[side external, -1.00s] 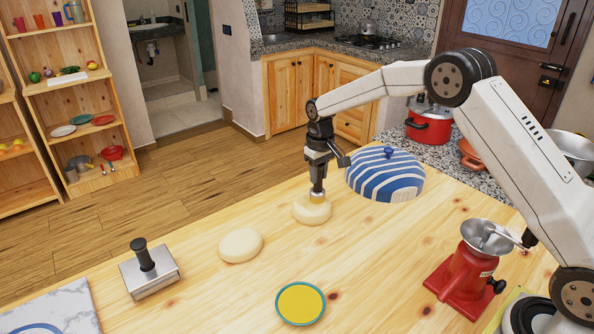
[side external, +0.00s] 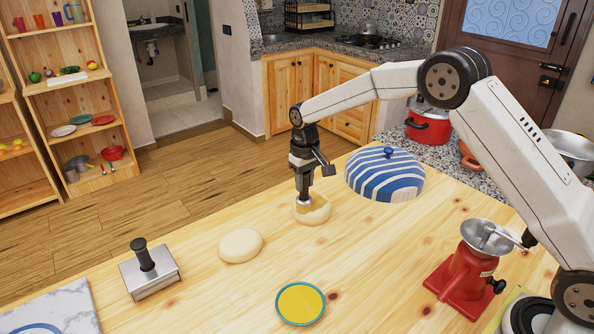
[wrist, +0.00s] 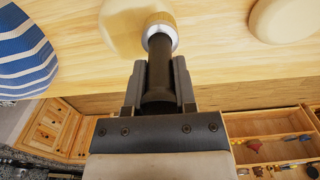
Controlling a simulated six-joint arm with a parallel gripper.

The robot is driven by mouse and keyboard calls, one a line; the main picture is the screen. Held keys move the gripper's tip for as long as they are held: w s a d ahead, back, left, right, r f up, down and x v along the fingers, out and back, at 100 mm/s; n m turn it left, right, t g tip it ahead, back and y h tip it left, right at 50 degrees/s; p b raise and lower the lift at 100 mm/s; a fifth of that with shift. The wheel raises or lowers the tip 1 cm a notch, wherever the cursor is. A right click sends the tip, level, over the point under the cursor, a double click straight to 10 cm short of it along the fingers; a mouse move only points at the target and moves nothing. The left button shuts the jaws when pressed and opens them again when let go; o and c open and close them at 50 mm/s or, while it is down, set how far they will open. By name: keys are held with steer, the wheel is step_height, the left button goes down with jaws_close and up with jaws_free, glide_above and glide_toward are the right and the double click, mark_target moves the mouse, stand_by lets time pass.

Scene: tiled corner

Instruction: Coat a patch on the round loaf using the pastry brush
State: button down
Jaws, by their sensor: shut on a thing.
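My gripper (side external: 303,184) is shut on the pastry brush, which points down. The wrist view shows its dark handle (wrist: 157,88) between the fingers and its silver ferrule (wrist: 160,32). The brush end is at the left part of the round loaf (side external: 318,217), apparently touching it; the bristles are hard to make out. The loaf's top has a yellower, tan area to the right of the brush. The loaf also shows in the wrist view (wrist: 122,27), partly hidden by the brush. A teal-rimmed dish (side external: 322,314) of yellow liquid stands at the front of the table.
A second pale loaf (side external: 240,245) lies left of the first. A blue-striped dome (side external: 385,176) stands close behind on the right. A metal press (side external: 148,272) is at left, a red grinder (side external: 465,280) at right. Bare table (side external: 385,255) lies between.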

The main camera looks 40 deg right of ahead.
steer(key=shift+w+a, duration=0.2)
steer(key=shift+w, duration=0.05)
steer(key=shift+w+d, duration=0.15)
steer(key=shift+d, duration=0.2)
steer(key=shift+w+d, duration=0.2)
steer(key=shift+d, duration=3.25)
steer(key=a, duration=0.7)
steer(key=shift+s+a, duration=0.15)
steer(key=shift+s, duration=0.1)
steer(key=shift+a+r, duration=0.15)
steer(key=shift+r, duration=3.85)
steer(key=shift+s, duration=0.15)
